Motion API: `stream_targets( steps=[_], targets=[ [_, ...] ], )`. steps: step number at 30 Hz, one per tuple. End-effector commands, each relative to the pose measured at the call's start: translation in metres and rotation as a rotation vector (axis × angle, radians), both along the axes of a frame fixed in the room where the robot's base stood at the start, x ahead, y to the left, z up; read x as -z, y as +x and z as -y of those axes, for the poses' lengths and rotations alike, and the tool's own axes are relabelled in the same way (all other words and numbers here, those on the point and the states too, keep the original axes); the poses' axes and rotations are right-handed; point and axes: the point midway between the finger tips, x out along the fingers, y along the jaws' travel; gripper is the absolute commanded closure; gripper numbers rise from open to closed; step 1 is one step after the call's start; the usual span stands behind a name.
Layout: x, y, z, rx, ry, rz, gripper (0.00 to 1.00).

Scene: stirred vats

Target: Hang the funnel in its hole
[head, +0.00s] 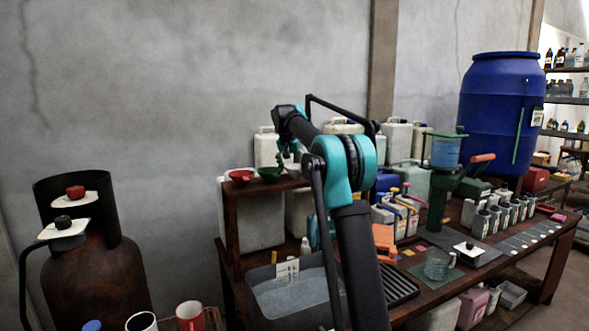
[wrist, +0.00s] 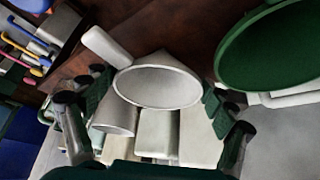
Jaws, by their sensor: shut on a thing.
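A white funnel (wrist: 157,87) with a short tab handle is between the two fingers of my gripper (wrist: 155,100) in the wrist view. My gripper is shut on it. In the head view the funnel (head: 292,170) shows only in part, beside the green funnel at the right end of the dark wooden rack (head: 262,188). My gripper (head: 284,158) is just above it there. The rack board (wrist: 190,30) shows behind the funnel in the wrist view. The funnel's hole is hidden, and I cannot tell whether the funnel is in it.
A green funnel (head: 270,173) and a red funnel (head: 240,176) sit on the rack to the left. The green funnel (wrist: 275,50) is close beside my right finger in the wrist view. White jugs (head: 265,148) stand behind. A grey water basin (head: 290,295) is below.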

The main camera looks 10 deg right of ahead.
Motion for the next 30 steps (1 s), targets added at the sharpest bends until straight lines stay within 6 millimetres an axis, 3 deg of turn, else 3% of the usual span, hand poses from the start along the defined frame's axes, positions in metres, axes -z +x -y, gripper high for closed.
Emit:
stream_targets(
  steps=[6, 7, 10, 23, 30],
  targets=[
    [0.002, 0.0, 0.0, 0.0, 0.0, 0.0, 0.44],
    [0.002, 0.0, 0.0, 0.0, 0.0, 0.0, 0.13],
    [0.002, 0.0, 0.0, 0.0, 0.0, 0.0, 0.01],
    [-0.002, -0.002, -0.001, 0.0, 0.0, 0.0, 0.0],
    [-0.035, -0.018, -0.009, -0.001, 0.0, 0.0, 0.0]
  ],
)
